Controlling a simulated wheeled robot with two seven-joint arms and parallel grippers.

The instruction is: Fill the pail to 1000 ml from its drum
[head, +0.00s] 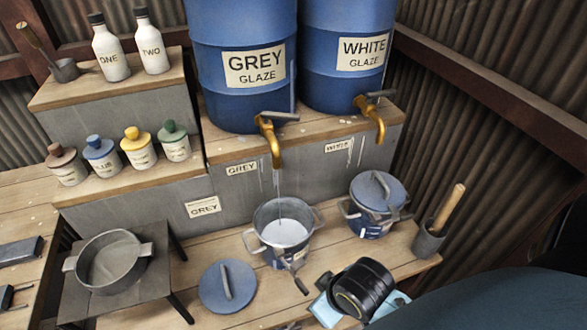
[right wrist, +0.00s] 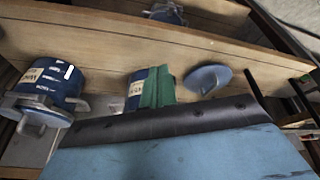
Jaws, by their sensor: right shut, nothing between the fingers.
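The open blue pail (head: 272,258) stands upright below the brass tap (head: 270,140) of the GREY GLAZE drum (head: 232,100). Pale glaze (head: 286,232) shows inside it; its level in ml cannot be read. A thin pale line runs from the spout into the pail. The tap's grey lever (head: 284,117) points sideways. The pail also shows in the right wrist view (right wrist: 135,100), partly hidden behind my right gripper's green fingers (right wrist: 158,88). My right gripper (head: 324,281) is shut and empty, in front and right of the pail. My left gripper is not in view.
A blue lid (head: 228,287) lies left of the pail. A lidded pail (head: 375,215) stands right, below the WHITE GLAZE drum (head: 340,90). A mortar with pestle (head: 432,240) is further right. A sieve (head: 110,262) sits on a dark stand at left.

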